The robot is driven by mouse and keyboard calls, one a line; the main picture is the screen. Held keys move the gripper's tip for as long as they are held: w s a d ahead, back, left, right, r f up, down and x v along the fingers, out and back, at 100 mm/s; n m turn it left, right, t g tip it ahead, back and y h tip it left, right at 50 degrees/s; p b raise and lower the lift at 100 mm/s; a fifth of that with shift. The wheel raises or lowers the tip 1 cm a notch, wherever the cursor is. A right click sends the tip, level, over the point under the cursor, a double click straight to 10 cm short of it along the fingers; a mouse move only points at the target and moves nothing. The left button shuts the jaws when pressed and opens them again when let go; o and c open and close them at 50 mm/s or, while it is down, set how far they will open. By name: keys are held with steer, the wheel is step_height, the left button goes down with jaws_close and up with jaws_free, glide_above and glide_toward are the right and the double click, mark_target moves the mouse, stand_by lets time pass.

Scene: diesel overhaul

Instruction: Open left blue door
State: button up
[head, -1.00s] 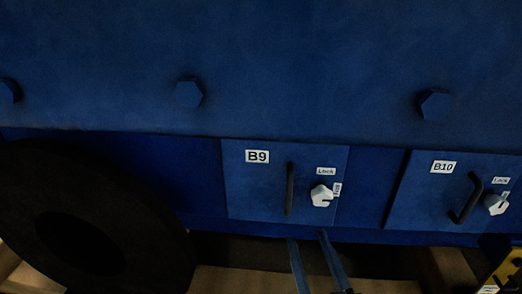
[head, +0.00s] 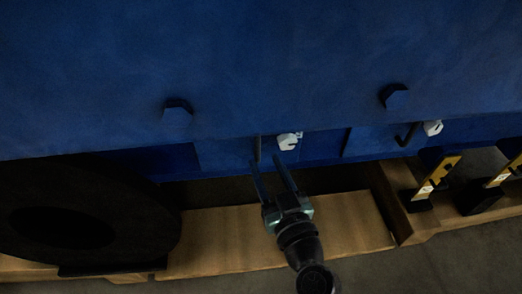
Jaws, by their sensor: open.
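The left blue door (head: 222,154) is flat against the blue engine side, with its upper part hidden under the overhanging blue panel (head: 260,70). Its black vertical handle (head: 257,148) and white lock knob (head: 288,141) show just below the panel edge. The B9 label is hidden now. My gripper (head: 266,161) is open, its two long fingers pointing up toward the door. The fingertips appear just below the handle, with nothing between them; I cannot tell if they touch the door.
The right blue door (head: 378,139) with its black handle (head: 406,135) and white knob (head: 433,128) is to the right. A black wheel-like part (head: 130,215) is at the left. Wooden beams (head: 215,240) lie below, with yellow-and-black brackets (head: 437,175) at the right.

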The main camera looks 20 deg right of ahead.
mark_target(258, 149)
steer(key=shift+w+d, duration=0.15)
steer(key=shift+w, duration=1.75)
jaws_close()
